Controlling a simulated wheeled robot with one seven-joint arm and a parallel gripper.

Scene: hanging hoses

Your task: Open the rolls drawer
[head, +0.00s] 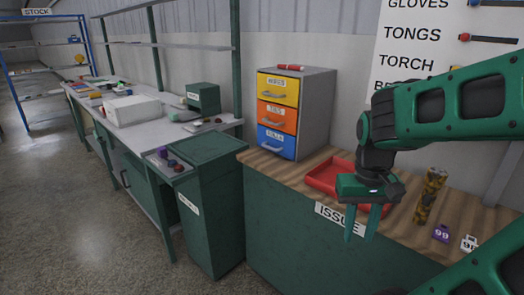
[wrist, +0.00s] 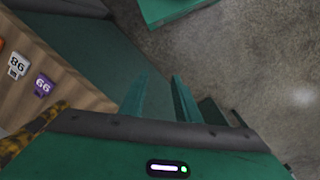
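A grey cabinet (head: 313,108) stands on the wooden counter with a yellow, an orange and a blue drawer stacked in its front. The bottom blue drawer (head: 276,143) reads as the rolls drawer and looks shut. Its pale blue handle (head: 273,149) faces forward. My gripper (head: 361,235) points down in front of the counter edge, to the right of and nearer than the cabinet. Its two green fingers are apart with nothing between them. In the wrist view the fingers (wrist: 160,88) also stand apart and empty; the cabinet is not in that view.
A red tray (head: 325,180) lies on the counter, partly behind my gripper. A speckled cylinder (head: 430,195) and purple (head: 441,233) and white (head: 469,243) number tags are to the right. A red object (head: 291,67) lies on the cabinet. A green bin (head: 210,205) stands left of the counter.

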